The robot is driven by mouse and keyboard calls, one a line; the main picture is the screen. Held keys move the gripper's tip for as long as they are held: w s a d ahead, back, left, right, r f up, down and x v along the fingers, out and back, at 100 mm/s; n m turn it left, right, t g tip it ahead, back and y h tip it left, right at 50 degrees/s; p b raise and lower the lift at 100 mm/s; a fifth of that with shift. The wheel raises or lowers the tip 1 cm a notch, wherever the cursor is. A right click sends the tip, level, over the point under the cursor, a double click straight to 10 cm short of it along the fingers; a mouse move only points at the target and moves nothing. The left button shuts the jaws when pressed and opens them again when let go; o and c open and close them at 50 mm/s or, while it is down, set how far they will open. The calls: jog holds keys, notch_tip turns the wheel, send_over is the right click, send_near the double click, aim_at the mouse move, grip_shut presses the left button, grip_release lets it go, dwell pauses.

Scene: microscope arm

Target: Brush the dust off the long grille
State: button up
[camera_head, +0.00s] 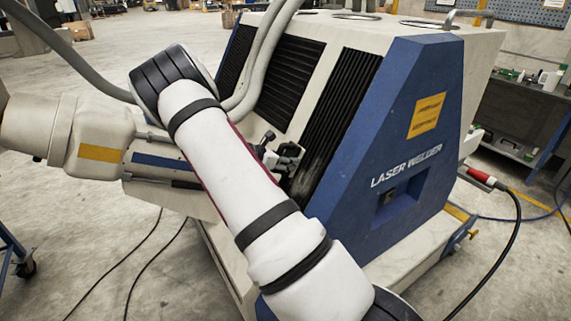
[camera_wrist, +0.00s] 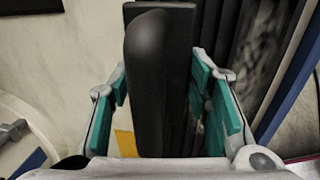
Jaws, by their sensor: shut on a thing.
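The long grille (camera_head: 346,95) is a tall black slatted panel on the slanted side of the laser welder, beside its blue end. Grey dust (camera_head: 312,160) shows on its lower part. My gripper (camera_head: 283,160) is at the left of the grille's lower part, partly hidden behind my arm. In the wrist view my gripper (camera_wrist: 160,88) has its teal-padded fingers on either side of a black brush (camera_wrist: 150,75) and is shut on it. The brush's bristles are not visible. A grey, dusty stretch of the grille (camera_wrist: 256,45) shows right of the brush. I cannot tell whether the brush touches the grille.
The laser welder (camera_head: 410,150) fills the right half of the head view. Two shorter grilles sit left of the long one, including a middle grille (camera_head: 290,80). Grey hoses (camera_head: 262,55) hang near them. A beige machine arm (camera_head: 95,140) is at left. Cables lie on the floor.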

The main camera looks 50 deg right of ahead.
jog(key=shift+w+d+f+b, duration=0.1)
jog(key=shift+w+d+b, duration=0.2)
jog(key=shift+w+b, duration=0.45)
jog(key=shift+w+a+f, duration=0.15)
jog(key=shift+a+f, duration=0.45)
jog(key=shift+f, duration=0.25)
jog(key=shift+s+a+r+p, duration=0.1)
jog(key=shift+s+a+p, duration=0.1)
jog(key=shift+s+p, duration=0.5)
jog(key=shift+s+a+r+p, duration=0.1)
jog(key=shift+s+a+p, duration=0.05)
jog(key=shift+s+p, duration=0.55)
jog(key=shift+s+a+f+p, duration=0.1)
jog(key=shift+s+a+p, duration=0.1)
jog(key=shift+s+p, duration=0.7)
jog(key=shift+s+a+f+p, duration=0.1)
jog(key=shift+s+a+p, duration=0.1)
jog(key=shift+s+p, duration=0.65)
